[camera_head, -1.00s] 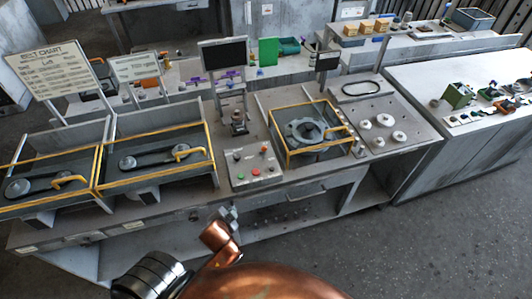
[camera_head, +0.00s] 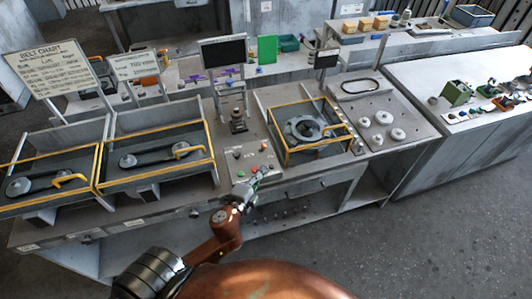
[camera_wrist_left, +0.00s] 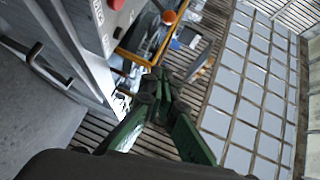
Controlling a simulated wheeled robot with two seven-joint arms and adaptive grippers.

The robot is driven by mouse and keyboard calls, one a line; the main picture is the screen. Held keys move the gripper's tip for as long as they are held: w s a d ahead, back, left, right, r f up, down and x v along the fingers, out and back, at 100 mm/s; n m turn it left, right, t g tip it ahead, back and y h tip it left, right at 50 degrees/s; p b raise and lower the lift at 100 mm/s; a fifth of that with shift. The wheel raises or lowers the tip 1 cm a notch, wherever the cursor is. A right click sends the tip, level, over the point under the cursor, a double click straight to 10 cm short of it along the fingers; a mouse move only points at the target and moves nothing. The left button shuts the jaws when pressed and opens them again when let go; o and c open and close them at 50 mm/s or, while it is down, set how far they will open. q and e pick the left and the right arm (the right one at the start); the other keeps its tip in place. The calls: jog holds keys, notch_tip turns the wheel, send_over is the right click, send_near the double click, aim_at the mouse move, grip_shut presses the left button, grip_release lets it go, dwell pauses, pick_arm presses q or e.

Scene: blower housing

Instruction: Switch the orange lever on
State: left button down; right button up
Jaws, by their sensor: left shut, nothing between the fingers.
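The orange lever (camera_head: 264,147) has a small orange knob and stands at the back right of the grey control panel (camera_head: 250,160) in the head view. In the left wrist view an orange round knob (camera_wrist_left: 169,16) shows at the top, probably the same lever. My left gripper (camera_head: 257,178) is shut and empty at the front right edge of the panel, nearer to me than the lever and apart from it. In the left wrist view its green fingers (camera_wrist_left: 158,84) meet, with nothing between them. My right gripper is not in view.
Red and green buttons (camera_head: 241,174) sit on the panel's front, beside my left gripper. A yellow-framed blower housing (camera_head: 304,130) stands to the right. Two yellow-railed belt bays (camera_head: 160,160) stand to the left. A drawer handle (camera_wrist_left: 50,65) shows in the left wrist view.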

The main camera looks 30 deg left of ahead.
aim_at(263, 148)
pick_arm(q)
jog(key=w, duration=0.3)
jog(key=w+f, duration=0.1)
jog(key=w, duration=0.2)
jog(key=w+a, duration=0.1)
jog(key=w, duration=0.3)
jog(key=shift+f+p, duration=0.25)
jog(key=shift+p, duration=0.1)
jog(key=shift+w+a+f, duration=0.1)
jog(key=shift+a+f, duration=0.15)
jog(key=shift+a, duration=0.75)
jog(key=shift+w+a+f, duration=0.1)
jog(key=shift+a+f, duration=0.15)
jog(key=shift+a, duration=0.7)
